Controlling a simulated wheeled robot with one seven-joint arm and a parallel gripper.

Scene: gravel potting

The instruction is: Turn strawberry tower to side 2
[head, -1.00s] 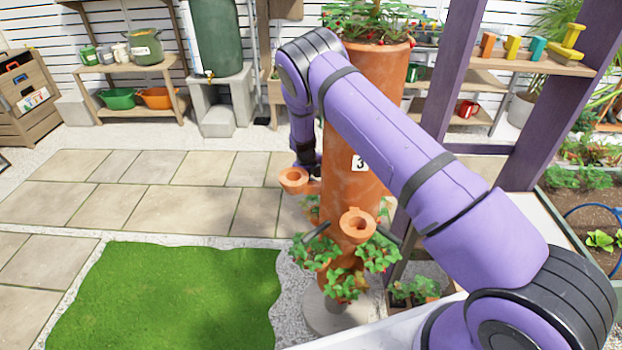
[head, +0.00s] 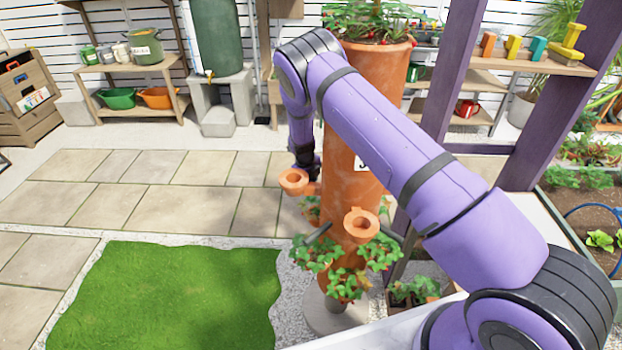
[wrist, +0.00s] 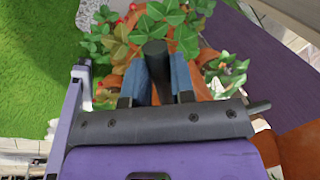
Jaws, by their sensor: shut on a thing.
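The strawberry tower (head: 343,205) is a tall terracotta column standing upright, with strawberry plants at its top and lower down. A white number plate (head: 361,164) on it is partly covered by my arm. Orange cups stick out at its left (head: 294,180) and front (head: 360,224), and dark handles (head: 319,233) stick out low down. In the wrist view my gripper (wrist: 157,78) has its blue pads closed on a dark handle (wrist: 155,55) of the tower (wrist: 187,40), with leaves just beyond. In the head view the fingertips are hidden.
A purple post (head: 450,90) and shelves stand close to the tower's right. A grass patch (head: 170,295) and paving (head: 215,205) lie open to the left. A potted plant (head: 415,290) sits low at the right of the tower's base.

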